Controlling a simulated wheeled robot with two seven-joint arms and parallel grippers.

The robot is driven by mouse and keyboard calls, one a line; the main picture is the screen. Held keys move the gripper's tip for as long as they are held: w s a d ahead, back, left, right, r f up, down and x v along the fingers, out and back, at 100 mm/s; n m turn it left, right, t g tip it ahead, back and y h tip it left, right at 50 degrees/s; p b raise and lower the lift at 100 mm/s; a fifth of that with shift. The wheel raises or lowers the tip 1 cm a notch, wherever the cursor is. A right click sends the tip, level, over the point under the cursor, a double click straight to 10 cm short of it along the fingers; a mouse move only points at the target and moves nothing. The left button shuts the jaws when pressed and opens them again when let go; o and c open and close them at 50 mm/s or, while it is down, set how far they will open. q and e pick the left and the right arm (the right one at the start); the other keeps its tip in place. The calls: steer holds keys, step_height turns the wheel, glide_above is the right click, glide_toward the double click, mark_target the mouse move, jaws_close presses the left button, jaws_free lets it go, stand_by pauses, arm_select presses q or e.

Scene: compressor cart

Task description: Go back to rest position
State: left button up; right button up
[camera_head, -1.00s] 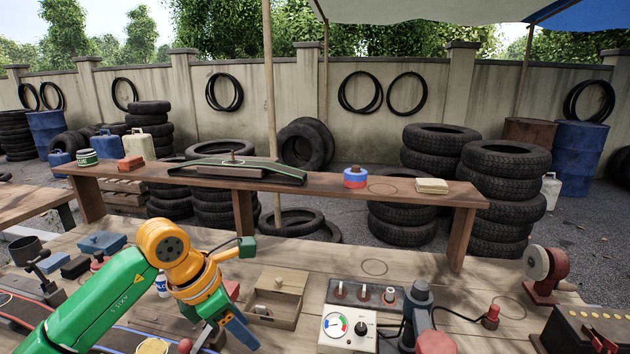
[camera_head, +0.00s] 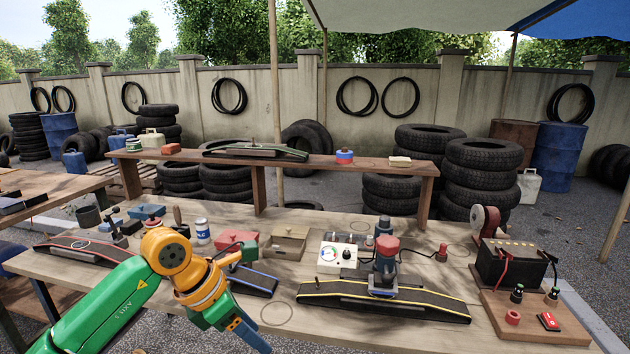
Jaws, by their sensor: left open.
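My left gripper (camera_head: 252,338), with blue fingers at the end of my green and orange left arm, hangs in front of the workbench (camera_head: 460,285) at the lower middle. It points down and to the right. Its jaws are open, and I see nothing between them. A dark ramp with a blue edge (camera_head: 262,283) lies on the bench just behind and right of it. My right gripper does not show.
A compressor with a red top (camera_head: 385,262) stands on a yellow-edged ramp (camera_head: 440,304). A black battery (camera_head: 505,265) is at the right. A wooden box (camera_head: 285,243) and red toolbox (camera_head: 236,240) stand mid-bench. A raised shelf (camera_head: 380,168) spans the back.

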arm_select(q)
steer(key=w+d+f+n+h+p, duration=0.2)
steer(key=d+n+h, duration=0.6)
steer(key=d+h, duration=0.25)
steer(key=w+a+f+n+t+y+p, duration=0.1)
steer(key=w+a+f+n+t+y, duration=0.15)
steer(key=f+n+t, duration=0.5)
steer(key=w+a+f+n+t+y+p, duration=0.1)
steer(key=a+f+n+t+y, duration=0.25)
steer(key=n, duration=0.75)
steer(key=s+a+f+n+g+y, duration=0.1)
steer(key=s+a+f+n+y, duration=0.2)
steer(key=f, duration=0.4)
steer(key=s+a+f+n+y, duration=0.1)
steer(key=s+a+f+n, duration=0.25)
steer(key=f, duration=0.25)
steer(key=s+a+f+n+g+y+p, duration=0.1)
steer(key=s+a+f+n+g+y, duration=0.4)
steer(key=s+f, duration=0.5)
steer(key=s+f+n+g, duration=0.3)
steer(key=s, duration=0.9)
steer(key=s+a+f+n+g+p, duration=0.1)
steer(key=s+f+n+g, duration=0.2)
steer(key=s, duration=1)
steer(key=shift+a+f+n, duration=0.3)
steer(key=shift+f, duration=0.3)
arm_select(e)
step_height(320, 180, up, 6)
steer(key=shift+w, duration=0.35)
